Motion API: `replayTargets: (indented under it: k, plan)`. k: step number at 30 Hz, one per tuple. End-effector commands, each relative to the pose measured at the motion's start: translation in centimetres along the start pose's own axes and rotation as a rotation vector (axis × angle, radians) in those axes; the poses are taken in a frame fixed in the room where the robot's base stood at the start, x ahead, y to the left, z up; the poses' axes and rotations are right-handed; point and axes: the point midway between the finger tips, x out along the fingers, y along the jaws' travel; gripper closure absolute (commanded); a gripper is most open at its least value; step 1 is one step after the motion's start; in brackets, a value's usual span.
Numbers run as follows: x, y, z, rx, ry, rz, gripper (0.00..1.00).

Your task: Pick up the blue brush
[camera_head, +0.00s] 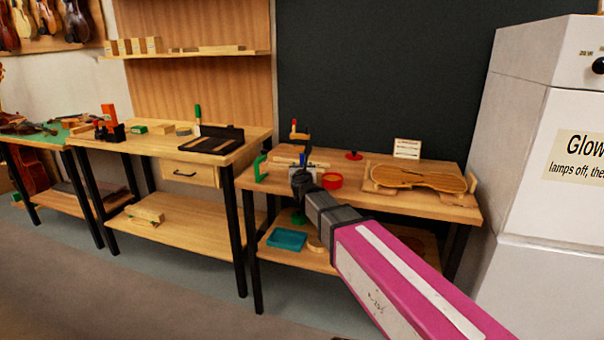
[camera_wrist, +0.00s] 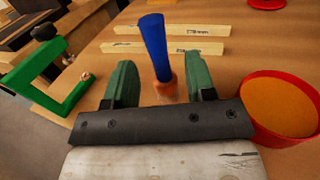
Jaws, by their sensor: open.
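The blue brush (camera_wrist: 155,45) stands upright in the wrist view, its blue handle up and an orange-brown part at its lower end. My gripper (camera_wrist: 164,82) is open, with one green finger on each side of the brush's line. The brush appears between or just beyond the fingertips; I cannot tell whether either finger touches it. In the head view my gripper (camera_head: 302,180) is over the right bench, and the brush is too small there to make out clearly.
A red round dish (camera_wrist: 285,105) is close on the right and a green clamp (camera_wrist: 45,75) on the left. Wooden strips (camera_wrist: 165,47) lie behind the brush. A violin body (camera_head: 418,178) lies at the right of the bench (camera_head: 400,205). A tall white cabinet (camera_head: 520,120) stands further right.

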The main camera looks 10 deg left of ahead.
Motion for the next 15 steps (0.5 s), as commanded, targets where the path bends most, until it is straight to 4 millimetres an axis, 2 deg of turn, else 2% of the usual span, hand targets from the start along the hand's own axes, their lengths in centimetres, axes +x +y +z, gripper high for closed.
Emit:
replayTargets:
  k: [9,15]
  plan:
    - [4.3,0.1,-0.3,0.000,0.000,-0.001,0.50]
    - [4.8,0.0,-0.3,0.000,0.000,0.000,0.50]
